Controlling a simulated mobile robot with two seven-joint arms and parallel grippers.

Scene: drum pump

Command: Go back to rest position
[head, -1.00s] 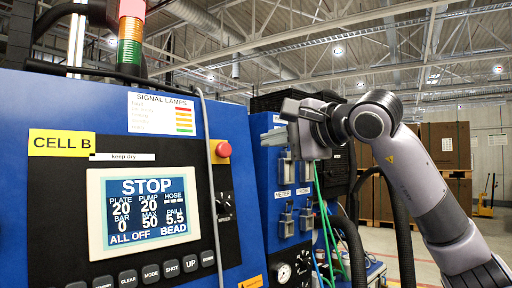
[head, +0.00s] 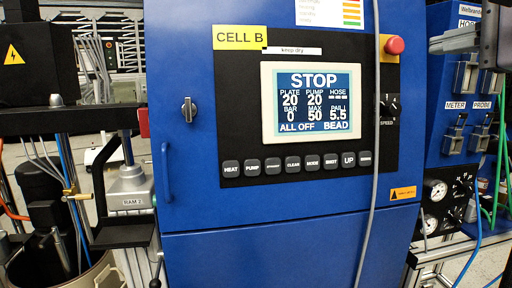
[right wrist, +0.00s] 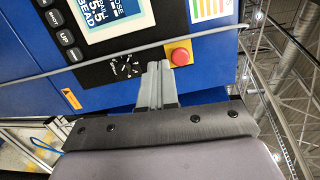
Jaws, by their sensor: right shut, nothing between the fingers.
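My right gripper (head: 442,43) shows only in part at the upper right edge of the head view, its fingers pointing left in front of the blue cabinets. In the right wrist view its two grey fingers (right wrist: 158,72) lie together, shut and empty. There they appear between the speed knob (right wrist: 125,66) and the red button (right wrist: 181,56) of the panel. I cannot tell the exact gap to the panel. My left gripper is not in view.
The blue Cell B cabinet (head: 270,235) fills the middle, its screen (head: 311,103) reading STOP. A grey hose (head: 374,190) hangs down its front. The Ram 2 unit (head: 130,195) stands left, gauges (head: 436,190) right.

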